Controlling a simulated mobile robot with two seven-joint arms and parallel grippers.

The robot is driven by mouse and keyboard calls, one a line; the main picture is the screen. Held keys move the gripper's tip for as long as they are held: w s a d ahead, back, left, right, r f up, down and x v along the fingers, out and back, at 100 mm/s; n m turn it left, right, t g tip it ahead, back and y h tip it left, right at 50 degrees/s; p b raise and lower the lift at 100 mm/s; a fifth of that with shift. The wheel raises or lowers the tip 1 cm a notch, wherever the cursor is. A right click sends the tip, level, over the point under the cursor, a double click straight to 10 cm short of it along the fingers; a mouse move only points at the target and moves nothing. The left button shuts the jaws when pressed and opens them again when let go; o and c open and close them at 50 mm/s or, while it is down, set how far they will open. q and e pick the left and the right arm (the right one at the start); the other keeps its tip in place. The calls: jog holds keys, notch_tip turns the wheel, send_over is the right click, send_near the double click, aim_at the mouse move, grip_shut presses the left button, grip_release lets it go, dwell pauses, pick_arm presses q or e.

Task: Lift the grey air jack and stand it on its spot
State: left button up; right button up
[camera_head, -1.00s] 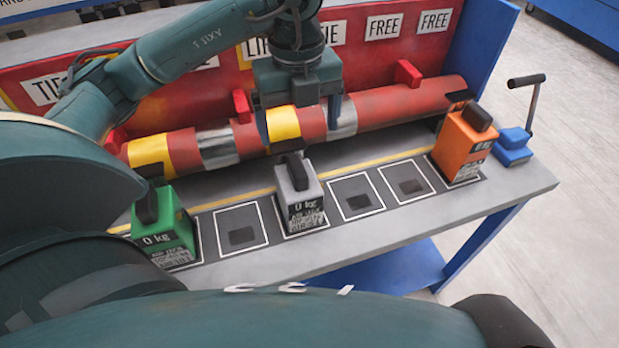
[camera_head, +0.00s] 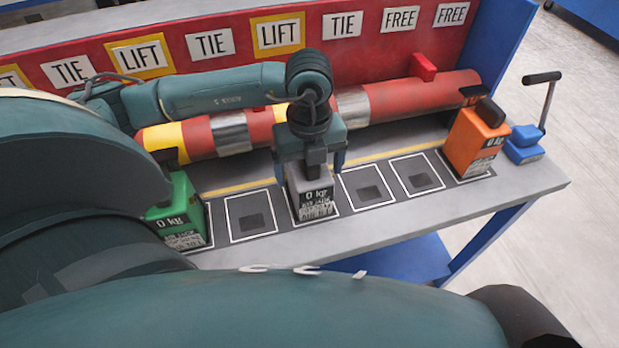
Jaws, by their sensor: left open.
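The grey air jack (camera_head: 314,196), a block with a dark handle and a "0 kg" label, stands upright in a white-outlined square on the bench's dark strip. My left gripper (camera_head: 312,165) is directly above it, pointing down, with one blue finger on each side of the jack's top. It is open, and the handle is largely hidden between the fingers. Whether the fingers touch the jack cannot be told. Empty outlined squares lie to the left (camera_head: 250,214) and right (camera_head: 368,188) of the grey jack. My right gripper is not in view.
A green jack (camera_head: 178,212) stands left, partly behind my arm. An orange jack (camera_head: 474,142) stands right, beside a blue hand pump (camera_head: 524,146). A red, yellow and silver pipe (camera_head: 405,100) lies behind, before the red LIFT/TIE/FREE panel (camera_head: 365,58).

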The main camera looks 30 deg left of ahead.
pick_arm(q)
jog(key=shift+r, duration=0.1)
jog(key=c, duration=1.8)
